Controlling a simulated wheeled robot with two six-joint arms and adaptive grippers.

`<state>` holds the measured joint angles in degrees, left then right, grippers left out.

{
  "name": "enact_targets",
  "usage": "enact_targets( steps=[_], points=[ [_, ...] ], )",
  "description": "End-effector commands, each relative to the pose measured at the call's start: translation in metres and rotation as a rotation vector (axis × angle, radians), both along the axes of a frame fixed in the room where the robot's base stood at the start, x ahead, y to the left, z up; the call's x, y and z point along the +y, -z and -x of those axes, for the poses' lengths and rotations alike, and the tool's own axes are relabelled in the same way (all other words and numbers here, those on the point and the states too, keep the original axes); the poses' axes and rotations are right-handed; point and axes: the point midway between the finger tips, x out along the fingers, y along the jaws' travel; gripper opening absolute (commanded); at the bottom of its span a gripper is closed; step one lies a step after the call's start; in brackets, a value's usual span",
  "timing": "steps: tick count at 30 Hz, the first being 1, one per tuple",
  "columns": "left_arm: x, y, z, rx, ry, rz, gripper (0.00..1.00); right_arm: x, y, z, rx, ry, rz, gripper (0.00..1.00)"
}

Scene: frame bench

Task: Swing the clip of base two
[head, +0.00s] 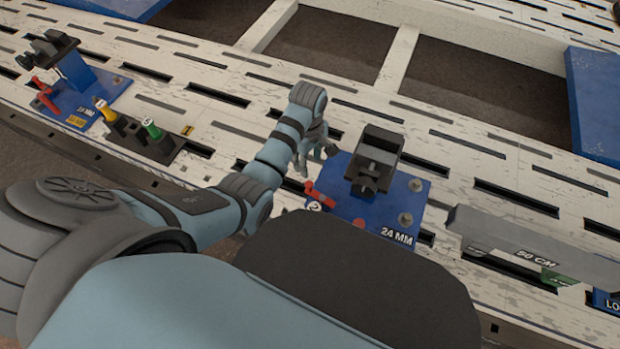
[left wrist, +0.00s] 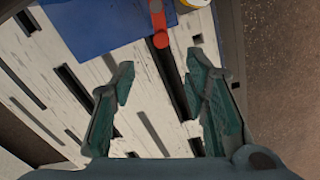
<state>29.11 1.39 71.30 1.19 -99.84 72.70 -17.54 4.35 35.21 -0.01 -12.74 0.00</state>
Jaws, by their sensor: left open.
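Base two (head: 345,212) is a blue plate with a "24 MM" label, two bolts and a black clamp block (head: 376,155), on the slotted white bench. Its red clip (head: 318,195) is at the plate's left edge, by a round "2" marker partly hidden by my body. In the left wrist view the red clip (left wrist: 159,28) lies beyond the fingertips, roughly midway between them, by the blue plate (left wrist: 95,20). My left gripper (head: 318,150) is just left of the clamp block; in the wrist view (left wrist: 160,70) its fingers are spread and empty, apart from the clip. My right gripper is not seen.
Another blue base (head: 75,95) with a red clip stands at the far left. Beside it a black holder (head: 140,135) carries yellow- and green-topped pieces. A grey "50 CM" bar (head: 540,250) lies at right. A blue panel (head: 595,100) is at upper right.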

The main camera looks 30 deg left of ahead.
Motion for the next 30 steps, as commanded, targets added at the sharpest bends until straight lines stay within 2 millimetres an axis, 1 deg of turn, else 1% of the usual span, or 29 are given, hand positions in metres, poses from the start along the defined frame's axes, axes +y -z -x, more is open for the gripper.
enact_targets(
  steps=[1,2,5,8,9,12,15,16,17,18,21,27,28,30],
  points=[
    [-0.001,0.0,-0.002,0.004,-0.02,0.001,0.41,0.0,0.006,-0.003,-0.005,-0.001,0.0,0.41],
    [-0.001,0.002,-0.001,0.008,-0.027,0.002,0.41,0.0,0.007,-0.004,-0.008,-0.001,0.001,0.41],
    [-0.002,0.023,-0.001,0.012,-0.026,0.002,0.41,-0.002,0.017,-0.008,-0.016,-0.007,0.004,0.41],
    [-0.002,0.054,-0.001,0.012,-0.023,0.002,0.41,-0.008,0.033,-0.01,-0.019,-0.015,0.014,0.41],
    [-0.003,0.067,-0.001,0.012,-0.022,0.001,0.41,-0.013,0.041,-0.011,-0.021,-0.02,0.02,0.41],
    [-0.003,0.097,-0.001,0.012,-0.02,0.001,0.41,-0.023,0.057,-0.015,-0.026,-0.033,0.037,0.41],
    [-0.003,0.119,-0.001,0.011,-0.019,0.001,0.41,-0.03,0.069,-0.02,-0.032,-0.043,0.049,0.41],
    [-0.003,0.123,-0.001,0.012,-0.019,0.001,0.41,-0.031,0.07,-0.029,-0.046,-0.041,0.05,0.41],
    [-0.003,0.127,-0.001,0.011,-0.019,0.001,0.41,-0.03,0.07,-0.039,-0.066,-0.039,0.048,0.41],
    [-0.003,0.131,-0.001,0.01,-0.019,0.001,0.41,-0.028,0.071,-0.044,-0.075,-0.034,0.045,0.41],
    [-0.003,0.135,-0.001,0.011,-0.018,0.001,0.41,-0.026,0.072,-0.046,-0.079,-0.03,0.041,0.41],
    [-0.003,0.134,-0.001,0.01,-0.018,0.001,0.41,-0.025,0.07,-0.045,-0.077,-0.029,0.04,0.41],
    [-0.003,0.134,-0.001,0.01,-0.018,0.001,0.4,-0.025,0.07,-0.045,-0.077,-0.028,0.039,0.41],
    [-0.003,0.134,-0.001,0.01,-0.018,0.001,0.29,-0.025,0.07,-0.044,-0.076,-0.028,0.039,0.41]
  ],
)
